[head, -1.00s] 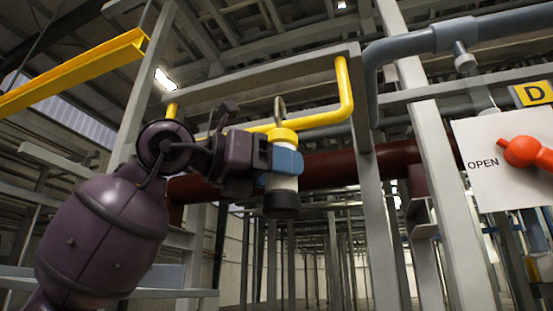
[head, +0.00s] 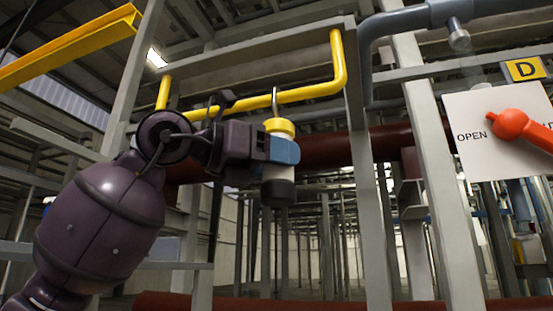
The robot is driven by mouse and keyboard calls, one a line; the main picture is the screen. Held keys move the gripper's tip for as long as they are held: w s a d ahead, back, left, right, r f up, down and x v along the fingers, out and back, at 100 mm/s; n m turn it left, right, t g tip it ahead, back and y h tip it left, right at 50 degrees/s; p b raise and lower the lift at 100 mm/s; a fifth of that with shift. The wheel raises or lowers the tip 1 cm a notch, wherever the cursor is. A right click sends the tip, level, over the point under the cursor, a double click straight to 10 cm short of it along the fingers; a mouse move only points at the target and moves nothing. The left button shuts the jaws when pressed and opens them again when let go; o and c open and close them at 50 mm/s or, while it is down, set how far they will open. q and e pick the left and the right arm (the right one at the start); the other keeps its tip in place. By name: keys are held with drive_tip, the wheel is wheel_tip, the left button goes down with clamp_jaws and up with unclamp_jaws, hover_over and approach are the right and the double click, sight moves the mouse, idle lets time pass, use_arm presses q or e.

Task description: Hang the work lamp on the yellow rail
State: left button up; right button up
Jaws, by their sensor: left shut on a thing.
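The work lamp (head: 279,172) is a short upright cylinder with a yellow top, a white body and a black lower end. A grey metal hook (head: 275,101) rises from its top. The yellow rail (head: 305,92) is a bent tube fixed to a grey frame. The hook's upper end overlaps the rail in the picture; I cannot tell whether it goes over the rail or touches it. My left gripper (head: 284,150) is shut on the lamp's body, with a blue finger pad across it, just below the rail. My right gripper is out of view.
A white panel (head: 470,150) marked OPEN with a red handle (head: 511,124) stands at the right, under a yellow D sign (head: 525,69). A yellow beam (head: 70,48) crosses the upper left. Grey posts (head: 370,200) stand right of the lamp, and a dark red pipe (head: 330,152) runs behind.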

use_arm(q)
drive_tip(key=o, duration=1.1)
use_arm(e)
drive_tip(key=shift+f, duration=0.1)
use_arm(q)
drive_tip(key=shift+s+a, duration=0.25)
drive_tip(key=shift+a, duration=0.25)
drive_tip(key=b+v, duration=0.2)
drive_tip(key=v, duration=0.7)
drive_tip(key=shift+s+a+b, duration=0.2)
drive_tip(key=shift+a+b, duration=0.15)
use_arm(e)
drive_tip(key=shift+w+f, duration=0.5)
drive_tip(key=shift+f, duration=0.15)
